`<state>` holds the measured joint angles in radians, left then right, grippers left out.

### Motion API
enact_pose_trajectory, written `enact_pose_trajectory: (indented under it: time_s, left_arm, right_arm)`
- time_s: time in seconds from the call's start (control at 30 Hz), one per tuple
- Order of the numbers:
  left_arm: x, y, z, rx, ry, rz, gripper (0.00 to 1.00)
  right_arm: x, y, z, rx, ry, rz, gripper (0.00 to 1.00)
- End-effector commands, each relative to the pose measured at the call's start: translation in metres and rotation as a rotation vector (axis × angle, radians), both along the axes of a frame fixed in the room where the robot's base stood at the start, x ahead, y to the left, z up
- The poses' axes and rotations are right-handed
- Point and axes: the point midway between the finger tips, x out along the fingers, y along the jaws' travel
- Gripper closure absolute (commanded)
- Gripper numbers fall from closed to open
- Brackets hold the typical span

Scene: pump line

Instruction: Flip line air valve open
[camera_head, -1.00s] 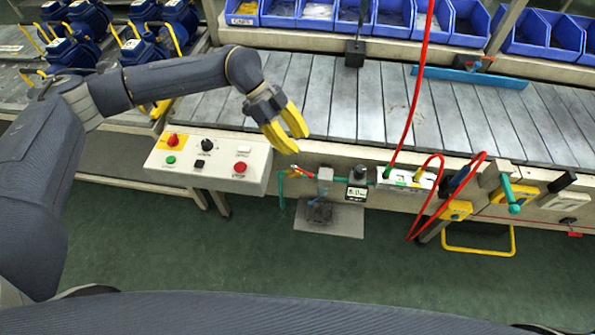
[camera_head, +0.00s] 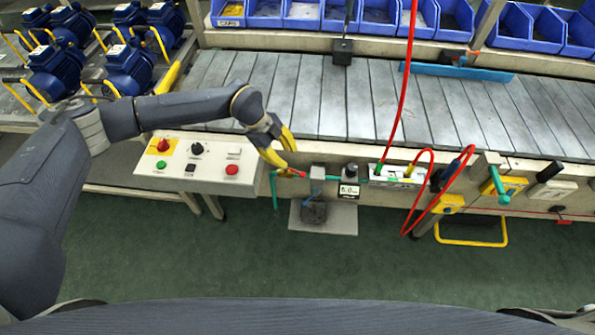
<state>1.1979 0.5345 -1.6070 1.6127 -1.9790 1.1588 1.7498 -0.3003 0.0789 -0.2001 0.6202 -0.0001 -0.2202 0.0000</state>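The line air valve (camera_head: 296,173) shows as a small red lever on the teal air pipe below the conveyor's front edge, left of a grey block and a gauge reading about 5.0 (camera_head: 348,190). My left gripper (camera_head: 289,160) has yellow fingers that appear spread apart. Its fingertips are right at the lever's left end and hide part of the valve. I cannot tell whether they touch the lever. My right gripper is not in view.
A control box (camera_head: 205,168) with red, green and black controls is just left of the valve. A red hose (camera_head: 407,90) hangs down to a white manifold (camera_head: 395,175) on the right. The slatted conveyor (camera_head: 330,100) lies behind.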

Motion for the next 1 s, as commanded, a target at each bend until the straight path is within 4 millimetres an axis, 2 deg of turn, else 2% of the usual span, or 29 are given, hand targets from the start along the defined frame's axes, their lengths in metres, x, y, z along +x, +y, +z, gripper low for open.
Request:
enact_pose_trajectory:
  time_s: [0.2,0.5,0.7,1.0]
  left_arm:
    - [-0.002,-0.017,-0.037,0.001,0.003,0.000,0.68]
    - [-0.002,-0.034,-0.073,0.001,0.004,0.000,0.68]
    - [-0.002,-0.039,-0.084,0.001,0.002,0.001,0.68]
    - [-0.002,-0.040,-0.087,0.001,0.002,0.001,0.68]
  right_arm:
    - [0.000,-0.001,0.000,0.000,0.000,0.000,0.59]
    - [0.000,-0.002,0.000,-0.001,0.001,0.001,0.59]
    - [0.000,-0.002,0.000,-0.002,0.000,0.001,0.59]
    - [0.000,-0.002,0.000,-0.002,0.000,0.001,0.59]
